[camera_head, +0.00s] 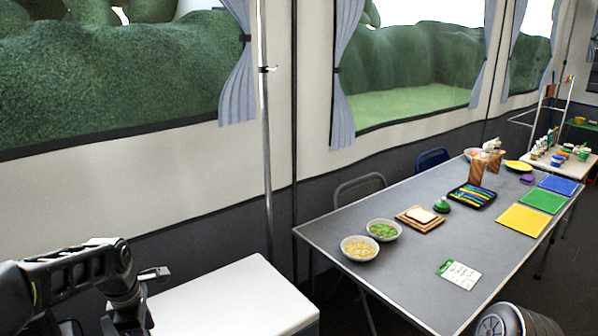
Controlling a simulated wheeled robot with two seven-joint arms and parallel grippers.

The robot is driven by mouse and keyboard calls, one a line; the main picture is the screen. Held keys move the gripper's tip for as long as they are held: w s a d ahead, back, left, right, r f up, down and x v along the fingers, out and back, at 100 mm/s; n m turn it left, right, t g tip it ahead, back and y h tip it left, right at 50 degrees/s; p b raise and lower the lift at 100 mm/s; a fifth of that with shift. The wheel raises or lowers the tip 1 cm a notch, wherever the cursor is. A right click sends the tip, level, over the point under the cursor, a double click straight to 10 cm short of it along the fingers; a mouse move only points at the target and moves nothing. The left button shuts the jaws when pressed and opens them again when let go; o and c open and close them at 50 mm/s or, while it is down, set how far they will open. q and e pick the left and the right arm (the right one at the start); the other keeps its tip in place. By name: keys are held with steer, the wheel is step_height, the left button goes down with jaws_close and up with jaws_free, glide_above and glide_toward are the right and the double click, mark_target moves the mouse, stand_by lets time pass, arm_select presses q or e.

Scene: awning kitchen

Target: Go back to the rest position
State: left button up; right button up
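My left arm comes in at the bottom left, dark and bent, beside a white-topped surface. Its end (140,312) points down at the bottom edge of the picture, and whether its fingers are open or shut does not show. A small metal part sticks out from it to the right. A dark and grey rounded part shows at the bottom right, low beside the long table; I cannot tell for sure that it is mine. My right gripper is not in view.
The white top (235,300) lies right of my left arm. A long grey table (400,270) holds two bowls, a bread board (419,218), a dark tray (472,197), and yellow (523,220), green and blue mats. A pole (266,150) stands by the wall.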

arm_select(q)
steer(key=s+d+f+m+t+h+b, duration=0.1)
steer(key=s+d+f+m, duration=0.1)
steer(key=d+f+m, duration=0.75)
steer(key=s+d+f+m+t+h+b, duration=0.1)
steer(key=d+f+m+t+h, duration=0.1)
steer(key=d+f+m, duration=0.75)
steer(key=s+d+f+g+b, duration=0.1)
steer(key=s+d+f+g, duration=0.1)
steer(key=s+f, duration=0.6)
steer(key=s+d+f+g+h+b, duration=0.1)
steer(key=s+d+f, duration=0.4)
steer(key=s, duration=1)
step_height(320, 180, down, 3)
steer(key=shift+d+f+g+b, duration=0.1)
steer(key=shift+d+g+b, duration=0.1)
steer(key=shift+g+b, duration=0.4)
